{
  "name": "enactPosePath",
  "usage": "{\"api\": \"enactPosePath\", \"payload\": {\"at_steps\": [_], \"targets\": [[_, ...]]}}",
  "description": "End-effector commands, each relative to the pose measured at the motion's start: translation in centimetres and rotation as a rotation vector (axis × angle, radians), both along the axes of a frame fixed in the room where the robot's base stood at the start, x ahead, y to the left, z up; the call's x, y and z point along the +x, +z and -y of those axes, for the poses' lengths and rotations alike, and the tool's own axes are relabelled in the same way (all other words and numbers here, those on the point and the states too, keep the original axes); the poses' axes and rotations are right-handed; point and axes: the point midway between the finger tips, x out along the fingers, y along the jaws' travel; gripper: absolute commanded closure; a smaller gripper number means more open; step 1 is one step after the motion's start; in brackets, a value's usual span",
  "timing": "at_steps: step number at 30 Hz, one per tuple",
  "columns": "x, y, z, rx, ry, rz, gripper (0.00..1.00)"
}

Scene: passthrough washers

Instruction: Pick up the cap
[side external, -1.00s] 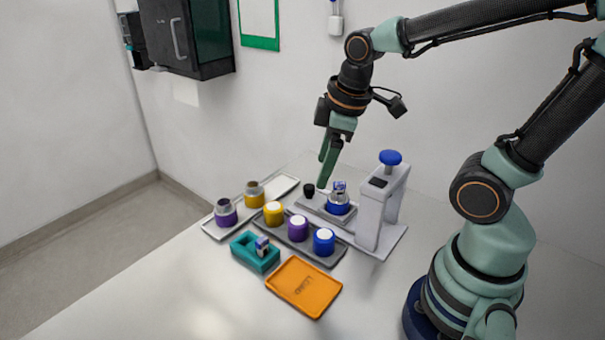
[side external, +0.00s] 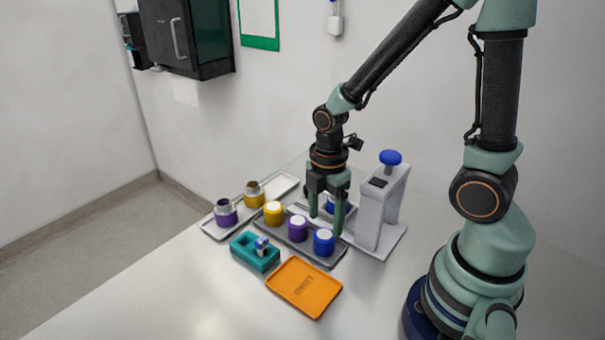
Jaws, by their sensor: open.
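Three caps with white tops sit in a row in the dark grey tray: a yellow cap (side external: 274,212), a purple cap (side external: 298,229) and a blue cap (side external: 324,243). My gripper (side external: 327,224) points down with its two green fingers apart, just above and behind the blue cap. No cap is visible between the fingers. The picture is too small to tell whether a fingertip touches the blue cap. Another blue part (side external: 331,204) on the press base is partly hidden behind my gripper.
A grey press (side external: 384,205) with a blue knob stands close on the right. A pale tray with a purple part (side external: 226,213) and a yellow part (side external: 254,193) lies at left. A teal block (side external: 254,255) and an orange tray (side external: 304,288) lie in front.

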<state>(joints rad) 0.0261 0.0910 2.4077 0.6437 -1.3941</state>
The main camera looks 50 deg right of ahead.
Motion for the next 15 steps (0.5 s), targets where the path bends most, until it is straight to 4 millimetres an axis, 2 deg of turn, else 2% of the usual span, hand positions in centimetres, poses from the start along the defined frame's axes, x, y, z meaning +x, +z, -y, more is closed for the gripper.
{"api": "enactPosePath", "payload": {"at_steps": [8, 15], "targets": [[0.0, -1.5, 0.1, 0.000, -0.001, -0.002, 0.26], [0.0, -4.4, 0.3, 0.000, -0.002, -0.005, 0.26]]}}
